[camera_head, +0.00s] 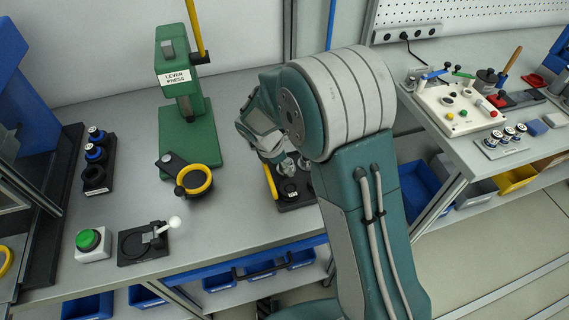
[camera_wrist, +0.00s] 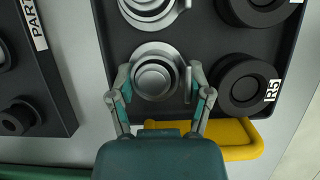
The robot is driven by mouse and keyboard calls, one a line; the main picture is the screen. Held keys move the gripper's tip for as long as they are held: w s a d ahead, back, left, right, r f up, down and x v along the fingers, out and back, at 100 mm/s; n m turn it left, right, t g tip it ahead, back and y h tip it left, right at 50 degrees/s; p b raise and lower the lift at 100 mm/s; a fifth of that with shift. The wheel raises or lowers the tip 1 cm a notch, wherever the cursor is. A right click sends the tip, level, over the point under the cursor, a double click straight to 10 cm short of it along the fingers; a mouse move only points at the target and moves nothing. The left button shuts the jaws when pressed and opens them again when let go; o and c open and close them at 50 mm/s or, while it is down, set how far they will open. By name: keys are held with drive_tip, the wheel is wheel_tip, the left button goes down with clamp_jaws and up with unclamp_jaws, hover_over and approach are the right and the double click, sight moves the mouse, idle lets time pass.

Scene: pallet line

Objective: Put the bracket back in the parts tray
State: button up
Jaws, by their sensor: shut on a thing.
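My gripper (camera_wrist: 160,80) is shut on a silver stepped round part (camera_wrist: 153,80), with one finger on each side of it. This part may be the bracket; its full shape is hidden from above. It is over a black tray (camera_wrist: 200,32); I cannot tell whether it touches the tray floor. A second silver part (camera_wrist: 150,8) and black rings, one marked R5 (camera_wrist: 245,86), are in the same tray. A label starting "PART" (camera_wrist: 34,24) is on the black holder at left. In the head view my gripper (camera_head: 272,158) reaches down at the tray (camera_head: 292,207), partly hidden by my arm.
A yellow bar (camera_wrist: 240,140) runs along the tray's near edge. A green lever press (camera_head: 182,130) stands left on the bench, with a black and yellow ring piece (camera_head: 190,182) before it. A green button (camera_head: 90,240) is near the front edge. Bench between press and tray is clear.

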drive_tip(key=shift+a, duration=0.15)
drive_tip(key=o, duration=1.3)
drive_tip(key=shift+a, duration=0.2)
drive_tip(key=shift+c, duration=0.2)
drive_tip(key=shift+a, duration=0.2)
drive_tip(key=shift+d, duration=0.4)
drive_tip(key=v, duration=1.2)
drive_tip(key=shift+a+r, duration=0.1)
drive_tip(key=shift+a, duration=0.1)
drive_tip(key=s+d+r+m+t+y, duration=0.1)
drive_tip(key=s+d+r+m, duration=0.3)
drive_tip(key=s+d+m, duration=0.1)
drive_tip(key=s+d+r+m+t+y, duration=0.2)
drive_tip(key=s+d+r+m, duration=0.2)
drive_tip(key=s+m, duration=0.4)
drive_tip(key=s+d+r+m+t+y, duration=0.1)
drive_tip(key=s+d+r+m, duration=0.3)
drive_tip(key=s+m, duration=0.3)
drive_tip(key=shift+s+d+t, duration=0.3)
drive_tip(key=shift+s+d, duration=0.55)
drive_tip(key=shift+s, duration=0.5)
